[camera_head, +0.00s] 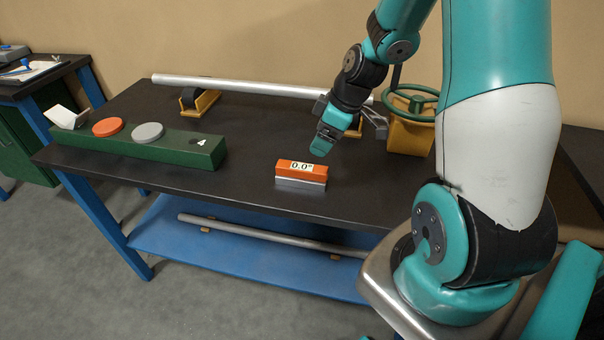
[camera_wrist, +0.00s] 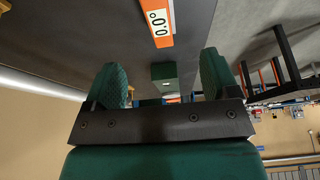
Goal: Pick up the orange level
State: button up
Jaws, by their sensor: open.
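The orange level (camera_head: 301,172) stands on the dark tabletop near its front edge in the head view. It has a white display reading 0.0° and a silver base strip. My gripper (camera_head: 323,143) is above the table, just behind and slightly right of the level, apart from it. In the wrist view the level (camera_wrist: 158,24) shows at the top, beyond the fingers and right of centre. My gripper (camera_wrist: 162,85) is open there, with two green fingers spread and nothing between them. The wrist view cuts off part of the level.
A green block (camera_head: 140,144) with orange and grey discs lies to the left. A silver tube (camera_head: 240,87) runs along the table's back in yellow-and-black supports. A yellow device with a green handwheel (camera_head: 410,105) stands at the right. The tabletop around the level is clear.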

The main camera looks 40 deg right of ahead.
aim_at(302, 166)
jog(key=p+x, duration=0.1)
jog(key=x, duration=0.7)
jog(key=shift+w+a+f, duration=0.1)
jog(key=shift+f, duration=0.05)
jog(key=shift+p+x, duration=0.9)
jog(key=shift+x, duration=1.75)
jog(key=shift+w, duration=0.15)
jog(key=shift+c, duration=0.5)
jog(key=c, duration=1.1)
jog(key=shift+o, duration=0.2)
jog(key=shift+r, duration=0.25)
